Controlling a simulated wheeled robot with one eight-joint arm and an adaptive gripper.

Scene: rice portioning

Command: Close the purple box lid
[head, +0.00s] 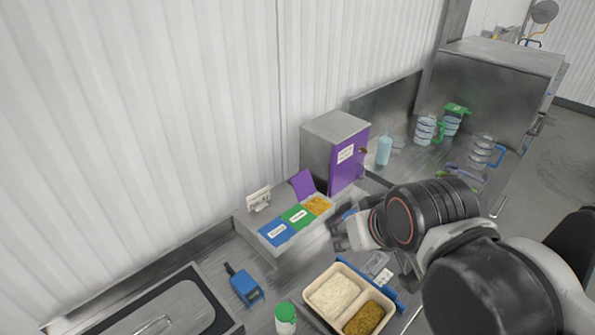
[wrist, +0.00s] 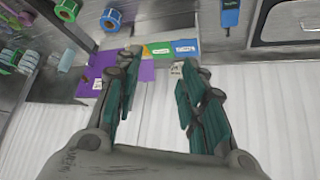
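The purple lid (head: 303,185) stands raised at the back of the right-hand compartment of a grey bin holder. That compartment is open and shows yellow-orange contents (head: 318,206). In the wrist view, which is upside down, a purple patch (wrist: 147,70) between the fingers looks like this lid. My gripper (head: 343,234) is in front and to the right of the open compartment, apart from the lid. In the wrist view my gripper (wrist: 158,68) is open, with nothing between its fingers.
A green lid (head: 297,216) and a blue lid (head: 276,233) lie shut beside the open compartment. A cabinet with a purple door (head: 349,162) stands close behind on the right. A food tray (head: 311,301) with rice is in front. A corrugated wall is behind.

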